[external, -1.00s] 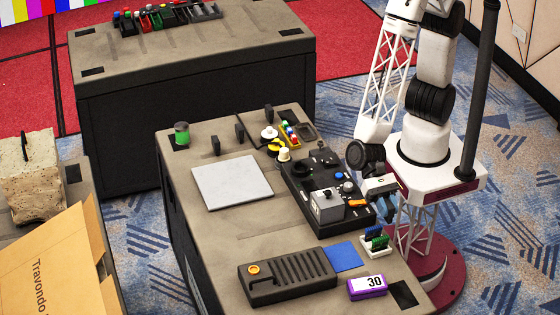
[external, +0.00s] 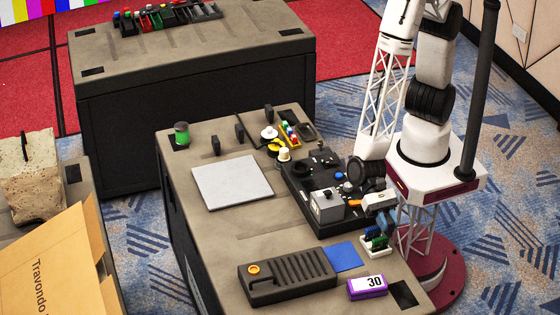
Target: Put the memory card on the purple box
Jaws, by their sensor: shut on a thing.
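My gripper (external: 382,222) points down at the right edge of the near table, just above a small white holder (external: 376,253). A blue memory card (external: 371,232) and a green memory card (external: 380,243) stand upright in or at this holder. The gripper is shut on a memory card at the back of the group; its fingers and the small size hide which card and how it is gripped. The purple box (external: 355,294), with a white label reading 30, lies near the table's front right corner, apart from the gripper.
A blue flat square (external: 342,257) and a dark ribbed device (external: 287,277) lie left of the holder. A black control panel (external: 309,222) with knobs stands behind them, close to my gripper. A grey plate (external: 232,182) lies farther left.

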